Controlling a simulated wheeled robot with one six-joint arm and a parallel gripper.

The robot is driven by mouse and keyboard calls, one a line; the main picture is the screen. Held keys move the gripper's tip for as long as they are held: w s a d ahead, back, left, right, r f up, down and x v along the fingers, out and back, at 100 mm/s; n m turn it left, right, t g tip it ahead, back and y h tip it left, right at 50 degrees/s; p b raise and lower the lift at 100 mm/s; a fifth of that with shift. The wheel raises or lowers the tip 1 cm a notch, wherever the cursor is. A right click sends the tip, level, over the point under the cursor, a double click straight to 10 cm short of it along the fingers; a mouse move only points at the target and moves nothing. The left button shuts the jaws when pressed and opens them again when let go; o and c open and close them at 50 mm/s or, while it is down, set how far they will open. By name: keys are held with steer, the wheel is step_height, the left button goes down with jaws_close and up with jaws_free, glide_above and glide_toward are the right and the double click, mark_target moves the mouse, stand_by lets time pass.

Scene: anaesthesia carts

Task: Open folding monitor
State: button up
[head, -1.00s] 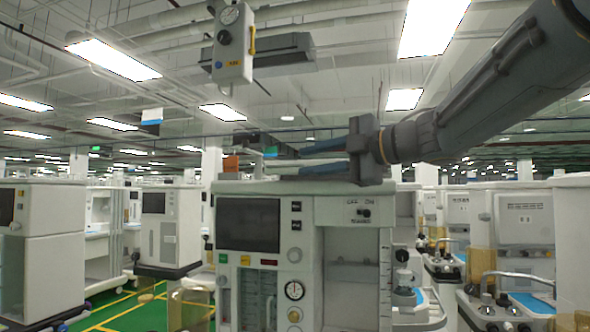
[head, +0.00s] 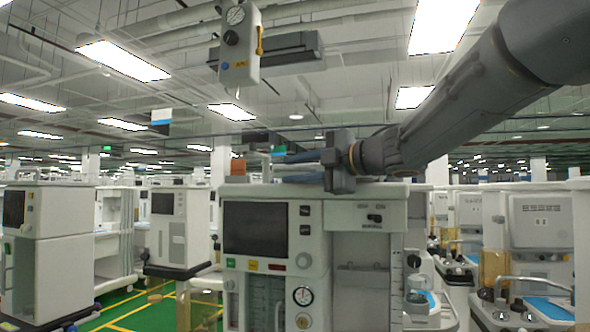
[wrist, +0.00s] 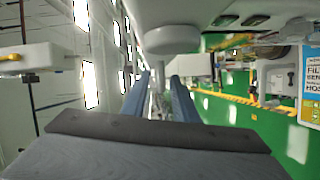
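The nearest white anaesthesia cart (head: 312,212) stands in front of me in the head view. A dark rectangular screen (head: 255,228) is set in its upper left front; I cannot tell whether this is the folding monitor. My gripper (head: 288,164) is level, fingers pointing left, at about the height of the cart's top in the picture. I cannot tell whether it touches the top. In the wrist view its two blue fingers (wrist: 159,92) are apart, with no object clearly held between them. A white rounded part (wrist: 172,40) appears beside the fingertips there.
A small orange block (head: 235,168) shows above the cart's top left. A grey box with a gauge (head: 237,45) hangs overhead. Other carts stand left (head: 48,250) and right (head: 540,240).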

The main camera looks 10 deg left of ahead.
steer(key=shift+c, duration=0.4)
jaws_close()
stand_by(0.9)
